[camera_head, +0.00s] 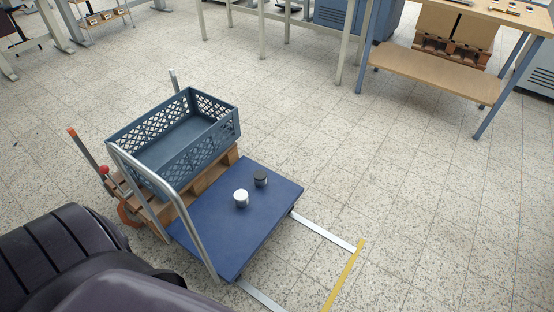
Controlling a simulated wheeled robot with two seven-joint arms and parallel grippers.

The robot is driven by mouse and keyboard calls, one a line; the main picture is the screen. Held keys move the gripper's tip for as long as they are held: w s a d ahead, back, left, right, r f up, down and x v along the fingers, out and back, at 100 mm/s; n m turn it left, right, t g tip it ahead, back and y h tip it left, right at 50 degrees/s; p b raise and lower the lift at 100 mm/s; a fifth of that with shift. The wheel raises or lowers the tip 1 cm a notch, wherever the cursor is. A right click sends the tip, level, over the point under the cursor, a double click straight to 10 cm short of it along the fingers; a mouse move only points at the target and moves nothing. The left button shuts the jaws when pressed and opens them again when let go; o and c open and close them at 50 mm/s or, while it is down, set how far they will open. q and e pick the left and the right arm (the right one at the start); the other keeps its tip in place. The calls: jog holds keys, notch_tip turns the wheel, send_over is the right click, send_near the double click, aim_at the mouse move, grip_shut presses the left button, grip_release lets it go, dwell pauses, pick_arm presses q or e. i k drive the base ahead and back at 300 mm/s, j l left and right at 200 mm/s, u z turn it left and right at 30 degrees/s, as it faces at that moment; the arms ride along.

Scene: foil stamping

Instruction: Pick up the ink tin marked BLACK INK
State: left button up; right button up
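Two small tins stand upright, close together, on the blue deck (218,236) of a platform cart. The nearer tin (241,198) is white or light grey on top. The farther tin (260,178) has a dark top and dark side, with a lighter band. Their labels are too small to read, so I cannot tell from lettering which is marked BLACK INK. Neither of my grippers is in view.
A blue crate (207,147), apparently empty, sits on a wooden pallet behind the cart's metal handle (177,205). White and yellow floor strips (344,275) lie to the right. A workbench (437,75) stands at upper right. The tiled floor between is clear.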

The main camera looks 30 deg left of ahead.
aim_at(260, 175)
jog(key=i, duration=2.35)
jog(key=i+u, duration=0.45)
jog(key=i+l+u, duration=0.15)
jog(key=u, duration=0.3)
jog(key=i+l+u, duration=0.3)
jog(key=u, duration=0.15)
